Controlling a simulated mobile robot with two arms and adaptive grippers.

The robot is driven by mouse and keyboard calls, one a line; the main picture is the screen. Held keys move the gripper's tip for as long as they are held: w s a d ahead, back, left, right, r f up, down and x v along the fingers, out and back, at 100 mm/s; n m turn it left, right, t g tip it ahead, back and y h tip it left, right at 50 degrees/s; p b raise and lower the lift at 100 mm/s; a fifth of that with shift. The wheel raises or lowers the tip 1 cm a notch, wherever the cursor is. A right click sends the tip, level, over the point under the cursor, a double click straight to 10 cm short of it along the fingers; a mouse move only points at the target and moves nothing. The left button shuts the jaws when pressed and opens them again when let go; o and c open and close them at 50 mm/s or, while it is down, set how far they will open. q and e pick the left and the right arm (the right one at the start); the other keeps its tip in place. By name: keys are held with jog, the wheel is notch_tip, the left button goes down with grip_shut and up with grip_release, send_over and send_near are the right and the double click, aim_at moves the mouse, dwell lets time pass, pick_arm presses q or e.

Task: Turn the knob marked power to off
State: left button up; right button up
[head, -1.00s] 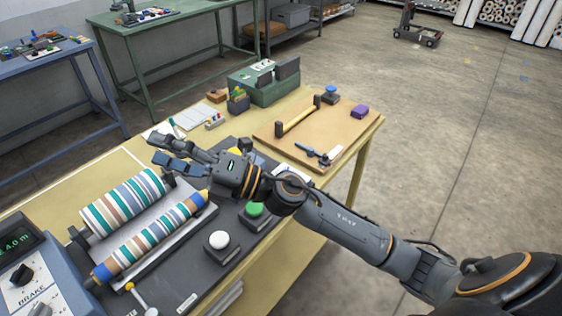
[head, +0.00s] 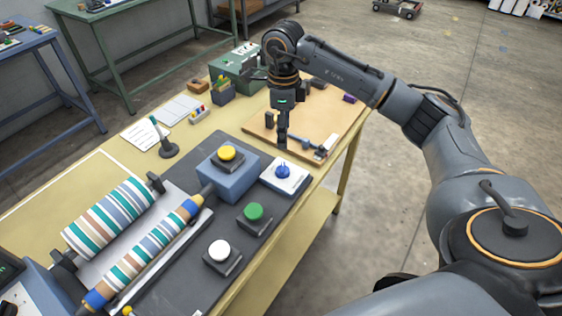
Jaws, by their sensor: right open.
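A blue knob (head: 282,171) sits on a white plate (head: 297,179) at the far right corner of the dark press base; any lettering on the plate is too small to read. My right gripper (head: 282,142) points down just beyond the blue knob in the picture, apart from it as far as I can tell. Its fingers are seen edge-on; it is open and holds nothing visible. My left gripper is not in view.
Yellow (head: 227,153), green (head: 254,212) and white (head: 219,251) buttons stand near the knob. Striped rollers (head: 110,219) lie to the left. A wooden board (head: 256,127) with tools lies behind my gripper. A pen stand (head: 167,150) is further left.

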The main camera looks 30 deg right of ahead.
aim_at(283, 167)
notch_tip(283, 167, down, 13)
jog(key=shift+r+p, duration=0.15)
jog(key=shift+p, duration=1.05)
jog(key=c, duration=1.2)
